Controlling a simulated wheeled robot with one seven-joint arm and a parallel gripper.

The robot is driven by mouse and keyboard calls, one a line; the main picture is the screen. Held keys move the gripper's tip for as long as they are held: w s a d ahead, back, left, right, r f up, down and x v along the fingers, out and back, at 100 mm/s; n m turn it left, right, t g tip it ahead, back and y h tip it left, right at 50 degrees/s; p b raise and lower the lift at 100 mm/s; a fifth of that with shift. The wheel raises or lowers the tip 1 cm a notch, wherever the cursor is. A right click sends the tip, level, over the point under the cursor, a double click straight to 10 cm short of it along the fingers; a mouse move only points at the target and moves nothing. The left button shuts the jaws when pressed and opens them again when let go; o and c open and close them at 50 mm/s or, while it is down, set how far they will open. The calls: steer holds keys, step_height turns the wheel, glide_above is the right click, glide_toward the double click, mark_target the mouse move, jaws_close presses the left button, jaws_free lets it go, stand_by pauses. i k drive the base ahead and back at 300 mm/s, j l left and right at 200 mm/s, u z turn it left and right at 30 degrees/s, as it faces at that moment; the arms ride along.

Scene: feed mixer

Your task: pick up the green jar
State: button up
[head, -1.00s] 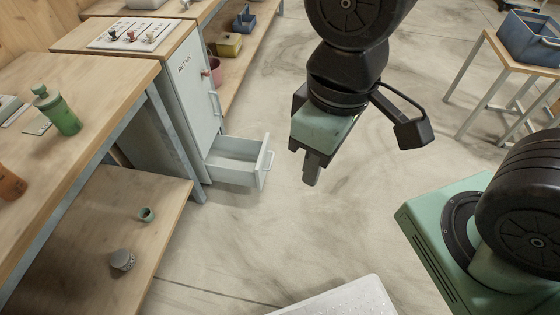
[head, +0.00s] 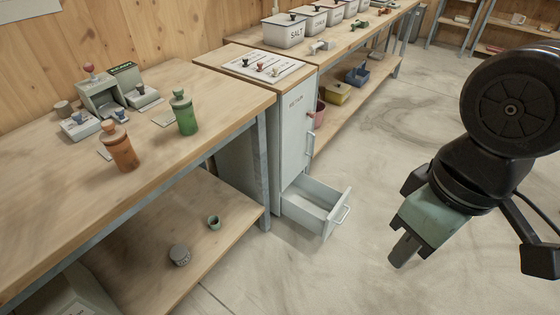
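The green jar (head: 184,113) stands upright on the wooden workbench (head: 215,95), near its right end. It has a rounded green lid with a knob. An orange jar (head: 120,147) stands to its left and nearer to me. My gripper (head: 404,250) hangs over the open floor, well to the right of the bench and apart from the jar. Its fingers point down and show edge-on, so I cannot see whether there is a gap between them. I see nothing held in it.
An open drawer (head: 316,203) juts from the grey cabinet (head: 293,137) right of the bench. Stamps and small boxes (head: 100,94) stand behind the jars. The floor between drawer and arm is clear.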

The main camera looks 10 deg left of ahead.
mark_target(184, 117)
steer(key=i+u, duration=0.15)
steer(key=u, duration=0.95)
steer(key=i+l+u, duration=0.6)
steer(key=l+u, duration=0.25)
steer(key=i+l, duration=0.2)
steer(key=l, duration=0.15)
steer(key=i+l, duration=0.15)
steer(key=l, duration=0.25)
